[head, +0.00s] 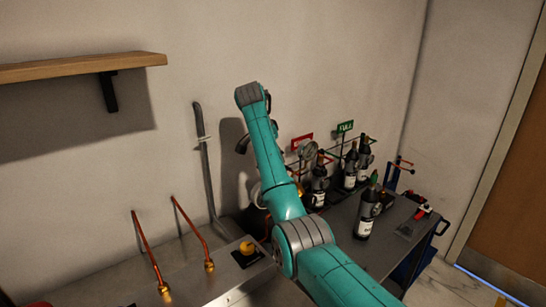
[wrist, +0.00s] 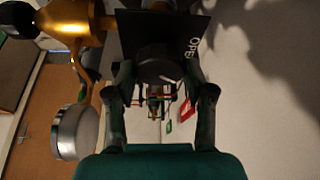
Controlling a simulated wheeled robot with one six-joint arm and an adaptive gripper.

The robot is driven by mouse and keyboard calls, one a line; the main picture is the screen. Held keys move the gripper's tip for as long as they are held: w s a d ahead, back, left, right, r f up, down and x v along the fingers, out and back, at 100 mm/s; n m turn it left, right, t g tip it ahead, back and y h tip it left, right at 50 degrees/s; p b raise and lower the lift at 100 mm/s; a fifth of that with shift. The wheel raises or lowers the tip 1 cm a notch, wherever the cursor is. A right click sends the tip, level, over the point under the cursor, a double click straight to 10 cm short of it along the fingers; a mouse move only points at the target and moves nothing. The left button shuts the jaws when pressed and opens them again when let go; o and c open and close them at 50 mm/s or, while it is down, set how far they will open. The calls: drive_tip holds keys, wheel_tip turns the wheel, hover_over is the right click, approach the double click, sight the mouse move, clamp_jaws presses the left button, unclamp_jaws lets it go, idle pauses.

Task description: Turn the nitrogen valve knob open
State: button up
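In the wrist view a dark round knob (wrist: 158,62) with a pale mark on its front sits between the two fingers of my gripper (wrist: 159,78). The fingers stand apart, one on each side of it. The dark tips blend with the knob, so I cannot tell whether they touch it. A black plate (wrist: 195,30) lettered OPEN lies behind the knob. A brass body (wrist: 75,18) and a round silver gauge (wrist: 75,132) are to the left. In the head view my arm reaches toward the wall and hides most of my gripper and the knob.
Several dark bottles (head: 367,215) stand on the bench. A yellow knob (head: 247,248) and copper pipes (head: 148,250) are left. A shelf (head: 80,67) juts out above.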

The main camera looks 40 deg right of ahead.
drive_tip(key=shift+n, duration=0.3)
drive_tip(key=shift+c, duration=0.2)
drive_tip(key=n+t, duration=0.1)
drive_tip(key=n, duration=0.2)
drive_tip(key=shift+s+n+y, duration=0.1)
drive_tip(key=shift+n+y, duration=0.2)
drive_tip(key=shift+y, duration=0.1)
drive_tip(key=shift+n+t+y, duration=0.4)
drive_tip(key=shift+n+t, duration=0.3)
drive_tip(key=shift+n, duration=0.9)
drive_tip(key=o, duration=1.2)
drive_tip(key=shift+c, duration=0.2)
